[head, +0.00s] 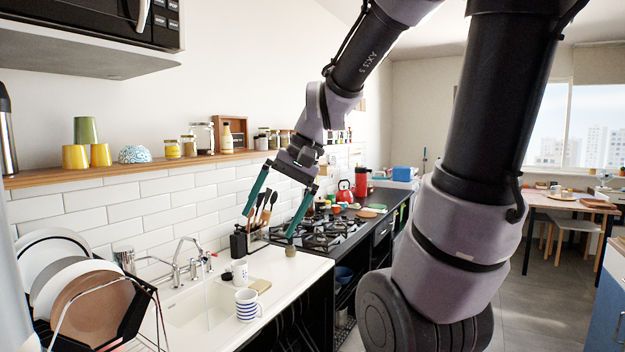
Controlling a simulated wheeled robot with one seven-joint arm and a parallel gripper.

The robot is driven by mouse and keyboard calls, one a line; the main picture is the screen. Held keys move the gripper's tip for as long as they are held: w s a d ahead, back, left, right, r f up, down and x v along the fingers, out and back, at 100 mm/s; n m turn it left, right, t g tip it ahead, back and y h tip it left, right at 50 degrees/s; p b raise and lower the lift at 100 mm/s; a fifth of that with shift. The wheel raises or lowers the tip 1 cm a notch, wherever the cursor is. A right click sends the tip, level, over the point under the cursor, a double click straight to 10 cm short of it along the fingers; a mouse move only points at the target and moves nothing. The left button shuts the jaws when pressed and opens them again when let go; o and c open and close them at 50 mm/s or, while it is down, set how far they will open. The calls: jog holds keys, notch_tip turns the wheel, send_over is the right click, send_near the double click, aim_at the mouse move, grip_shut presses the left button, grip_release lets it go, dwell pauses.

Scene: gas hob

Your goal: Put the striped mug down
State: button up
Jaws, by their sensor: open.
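A white mug with blue stripes (247,305) stands upright on the white counter, near its front edge and just right of the sink. My gripper (268,227) is open, with its two green fingers spread wide and nothing between them. It hangs above the counter, higher in the picture than the striped mug and apart from it, in front of the tiled wall near the hob.
A second white mug (240,272) stands behind the striped one, beside a sponge-like block (260,285). A small brown item (291,251) sits near the right finger. The sink (200,305), dish rack (95,305), utensil holder (250,240) and gas hob (325,232) surround this counter.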

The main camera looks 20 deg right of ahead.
jog(key=s+d+r+t+h, duration=0.3)
jog(key=d+r+t, duration=0.1)
jog(key=d+r, duration=0.2)
jog(key=shift+s+r+t, duration=0.2)
jog(key=shift+r+t, duration=0.15)
jog(key=shift+t, duration=0.05)
jog(key=shift+d, duration=0.1)
jog(key=shift+d, duration=0.4)
dwell(0.3)
